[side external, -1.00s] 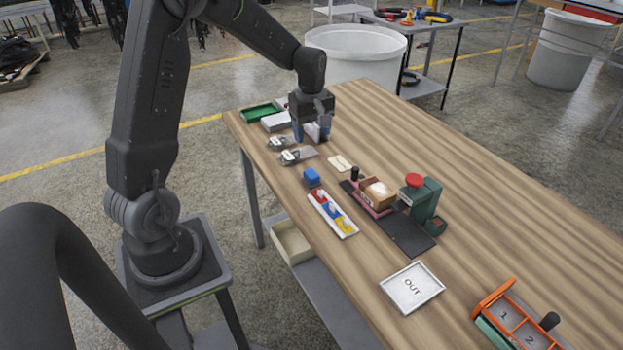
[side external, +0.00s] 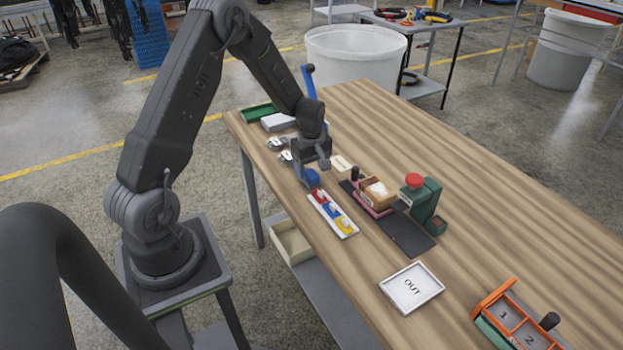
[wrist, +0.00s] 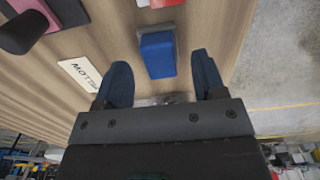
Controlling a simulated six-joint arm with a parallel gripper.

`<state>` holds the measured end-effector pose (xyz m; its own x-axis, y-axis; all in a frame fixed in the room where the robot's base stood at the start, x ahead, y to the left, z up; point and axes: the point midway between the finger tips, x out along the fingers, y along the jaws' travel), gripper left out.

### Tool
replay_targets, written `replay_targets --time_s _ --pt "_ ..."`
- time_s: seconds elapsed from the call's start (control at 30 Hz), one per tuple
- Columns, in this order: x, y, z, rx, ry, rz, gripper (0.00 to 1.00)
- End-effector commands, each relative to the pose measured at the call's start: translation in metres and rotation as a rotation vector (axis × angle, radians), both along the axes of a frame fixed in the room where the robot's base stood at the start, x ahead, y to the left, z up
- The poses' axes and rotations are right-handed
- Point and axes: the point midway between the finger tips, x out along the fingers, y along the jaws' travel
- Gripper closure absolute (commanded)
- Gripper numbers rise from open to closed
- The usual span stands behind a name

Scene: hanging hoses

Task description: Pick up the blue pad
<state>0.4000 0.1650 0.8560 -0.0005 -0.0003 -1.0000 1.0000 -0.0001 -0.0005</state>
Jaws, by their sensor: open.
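The blue pad (wrist: 157,55) is a small block with a grey edge, on the wooden table. In the wrist view it lies just beyond and between my two dark fingers, with a gap to each. My gripper (wrist: 162,80) is open and empty. In the side view my gripper (side external: 308,168) is low over the blue pad (side external: 312,179) and partly hides it. I cannot tell the exact height there.
A white tray (side external: 343,232) with red, blue and yellow pieces lies close beside the pad. A label card (wrist: 82,73), a dark mat (side external: 405,237) with a brown box (side external: 376,194), and a green device with a red knob (side external: 424,197) stand nearby.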

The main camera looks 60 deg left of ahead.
Motion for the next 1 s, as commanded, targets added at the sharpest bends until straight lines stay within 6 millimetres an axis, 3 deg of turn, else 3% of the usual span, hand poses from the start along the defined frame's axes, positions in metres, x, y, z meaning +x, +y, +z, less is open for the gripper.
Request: replay_targets --time_s 0.17,0.43,1.0 --pt "0.0 0.0 -0.02 0.0 0.0 0.0 0.36" --pt "0.0 0.0 -0.022 0.0 -0.001 0.0 0.37" --pt "0.0 0.0 -0.021 0.0 -0.001 0.0 0.9"
